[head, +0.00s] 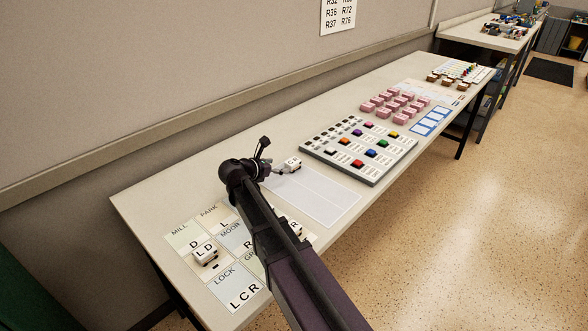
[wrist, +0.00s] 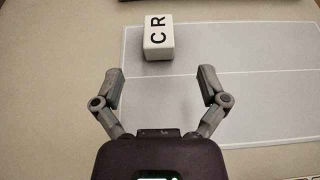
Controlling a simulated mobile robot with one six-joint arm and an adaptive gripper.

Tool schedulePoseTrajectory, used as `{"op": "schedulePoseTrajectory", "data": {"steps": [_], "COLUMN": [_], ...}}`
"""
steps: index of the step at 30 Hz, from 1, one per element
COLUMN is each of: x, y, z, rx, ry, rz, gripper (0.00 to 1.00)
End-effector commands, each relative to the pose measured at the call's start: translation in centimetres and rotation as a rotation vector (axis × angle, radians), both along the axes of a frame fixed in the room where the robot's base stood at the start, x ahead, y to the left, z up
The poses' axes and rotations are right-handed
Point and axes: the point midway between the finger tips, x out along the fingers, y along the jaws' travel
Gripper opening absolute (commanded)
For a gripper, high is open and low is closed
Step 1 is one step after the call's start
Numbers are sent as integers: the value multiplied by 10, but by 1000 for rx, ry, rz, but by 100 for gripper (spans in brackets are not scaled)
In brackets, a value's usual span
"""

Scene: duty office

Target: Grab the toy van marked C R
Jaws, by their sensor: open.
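The toy van marked C R (wrist: 158,38) is a small white block with black letters. In the wrist view it lies at the top centre, just ahead of my gripper (wrist: 158,80) and at the left edge of a pale grey mat (wrist: 250,105). My gripper is open, with its two fingers spread and nothing between them. In the head view the same white van (head: 292,163) sits just right of my gripper (head: 272,160), at the upper edge of the mat (head: 325,200).
A white van marked L D (head: 205,254) stands on a lettered card (head: 240,287) at the near end of the table. Another white van is partly hidden behind my arm. A board with coloured blocks (head: 358,150) and several pink blocks (head: 395,103) stand farther along.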

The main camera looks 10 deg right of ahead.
Motion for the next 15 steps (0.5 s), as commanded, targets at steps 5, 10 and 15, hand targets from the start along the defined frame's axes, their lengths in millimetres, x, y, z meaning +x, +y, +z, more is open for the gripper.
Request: {"op": "schedulePoseTrajectory", "data": {"steps": [5,10,15], "x": [7,7,7], "y": [-9,-10,-11], "z": [-5,-5,-5], "rx": [-1,-1,0], "ry": [1,1,0], "rz": [0,0,0], "gripper": [93,93,93]}}
